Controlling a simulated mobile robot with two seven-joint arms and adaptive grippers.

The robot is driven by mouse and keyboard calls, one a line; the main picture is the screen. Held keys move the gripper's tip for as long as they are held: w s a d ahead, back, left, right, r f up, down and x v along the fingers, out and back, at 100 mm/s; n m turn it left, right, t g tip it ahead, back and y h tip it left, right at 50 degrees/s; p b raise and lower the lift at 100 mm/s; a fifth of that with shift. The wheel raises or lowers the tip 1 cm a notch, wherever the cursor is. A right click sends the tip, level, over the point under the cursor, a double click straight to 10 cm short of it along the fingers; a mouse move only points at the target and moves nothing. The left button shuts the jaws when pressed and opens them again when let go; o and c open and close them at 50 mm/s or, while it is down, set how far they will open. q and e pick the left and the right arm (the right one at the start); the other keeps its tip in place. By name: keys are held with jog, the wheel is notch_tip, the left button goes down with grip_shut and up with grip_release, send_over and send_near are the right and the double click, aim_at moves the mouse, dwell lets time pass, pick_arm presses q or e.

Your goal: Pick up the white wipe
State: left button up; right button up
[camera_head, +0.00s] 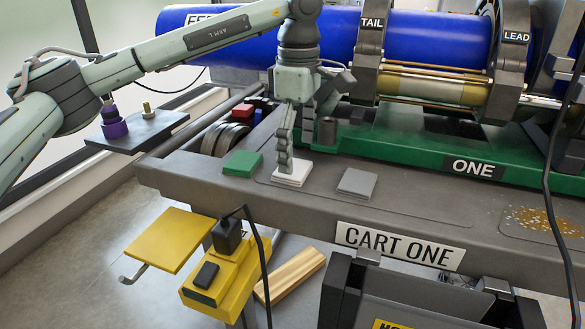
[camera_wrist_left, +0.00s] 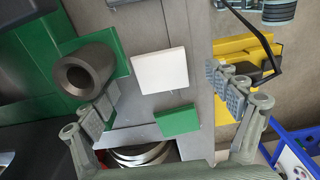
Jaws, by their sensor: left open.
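The white wipe (camera_head: 292,174) is a small flat square pad on the cart top, between a green pad (camera_head: 242,163) and a grey pad (camera_head: 357,183). My left gripper (camera_head: 287,160) points down over the wipe, and its fingers hide part of it in the head view. In the left wrist view the wipe (camera_wrist_left: 160,71) lies between the two spread fingers of my left gripper (camera_wrist_left: 165,100), with a gap on each side. The gripper is open and empty. Whether the fingertips touch the cart top cannot be told.
The cart top (camera_head: 420,222) has a green machine bed (camera_head: 400,142) behind the pads, holding a blue pipe (camera_head: 425,40). A dark cylinder (camera_head: 327,131) stands close beside my left gripper; it also shows in the wrist view (camera_wrist_left: 86,70).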

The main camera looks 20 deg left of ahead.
pick_arm(q)
jog(key=shift+f, duration=1.35)
jog(key=c, duration=0.9)
pick_arm(e)
jog(key=shift+s+a+f, duration=0.1)
jog(key=shift+s+f, duration=0.25)
jog(key=shift+f, duration=0.25)
pick_arm(q)
jog(key=shift+r, duration=0.1)
jog(key=shift+r, duration=0.45)
jog(key=shift+s+r, duration=0.15)
jog(key=shift+r, duration=0.05)
jog(key=s+b, duration=0.1)
jog(key=s, duration=0.5)
jog(key=s+b, duration=0.1)
jog(key=s, duration=0.4)
jog(key=s+b, duration=0.1)
jog(key=s, duration=0.5)
jog(key=shift+s+a, duration=0.3)
jog(key=shift+s, duration=0.05)
pick_arm(e)
notch_tip(320, 180, up, 7)
jog(key=shift+w+r, duration=0.15)
jog(key=shift+w, duration=0.1)
